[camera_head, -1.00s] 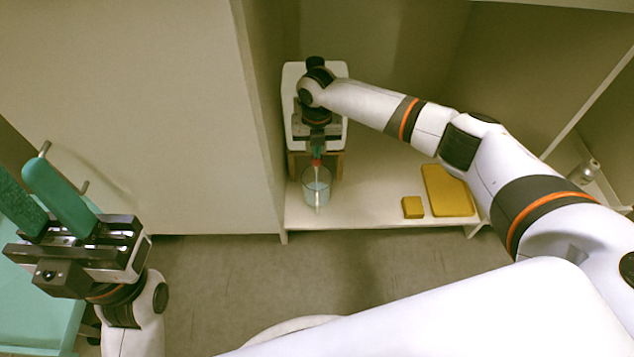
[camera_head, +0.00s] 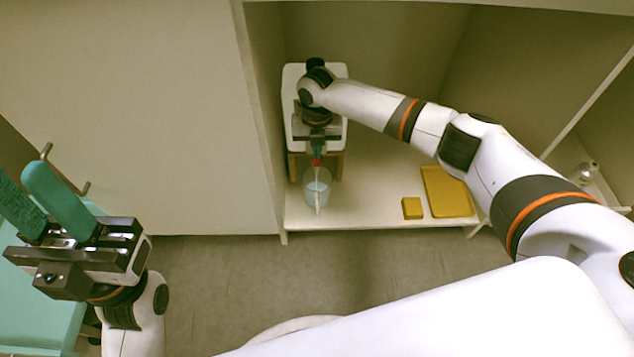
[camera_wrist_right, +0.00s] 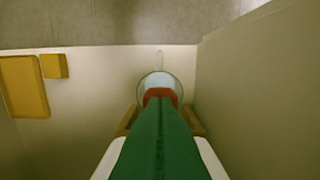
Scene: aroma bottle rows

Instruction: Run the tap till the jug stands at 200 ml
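The clear jug (camera_head: 311,193) stands on the low shelf under the tap, its handle towards me, with pale blue water in it. It also shows in the right wrist view (camera_wrist_right: 147,83). I cannot read its marks. The red tap (camera_head: 317,162) is above the jug; a thin pale streak runs down from it into the jug. My right gripper (camera_wrist_right: 160,103) has its green fingers together, tips at the red tap part (camera_wrist_right: 160,93); they partly hide it. My left gripper (camera_head: 42,200) is open and empty, far left of the jug.
The white water dispenser (camera_head: 296,128) stands on a wooden stand (camera_head: 293,166) close to the cupboard's left wall. A yellow sponge (camera_head: 412,208) and yellow tray (camera_head: 447,192) lie to the right on the shelf (camera_head: 370,205). A teal surface (camera_head: 40,325) is below my left gripper.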

